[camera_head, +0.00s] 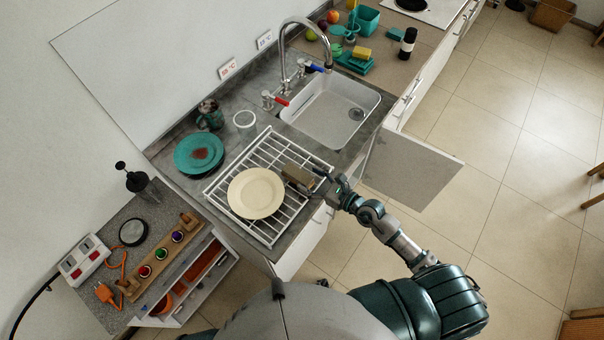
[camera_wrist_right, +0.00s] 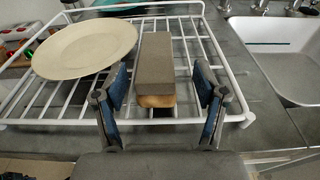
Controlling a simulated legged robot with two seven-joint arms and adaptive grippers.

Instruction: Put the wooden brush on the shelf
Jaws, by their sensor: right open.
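The brush, a blocky grey-brown piece (camera_head: 298,177), lies on the white wire rack (camera_head: 264,238) beside the sink. In the right wrist view the brush (camera_wrist_right: 155,62) shows a flat grey-brown upper face and a lighter wooden near end (camera_wrist_right: 156,101). My right gripper (camera_head: 319,183) is open at the brush's near side. In the wrist view its fingers (camera_wrist_right: 160,72) stand on either side of the brush, with gaps on both sides. My left gripper is not in view. I cannot tell which surface is the shelf.
A cream plate (camera_head: 256,193) lies on the rack left of the brush. A teal plate (camera_head: 199,153) lies behind it. The sink (camera_head: 330,109) has a tall faucet. An open cabinet door (camera_head: 414,172) juts out right of my arm. A lower-left unit (camera_head: 196,279) has open compartments.

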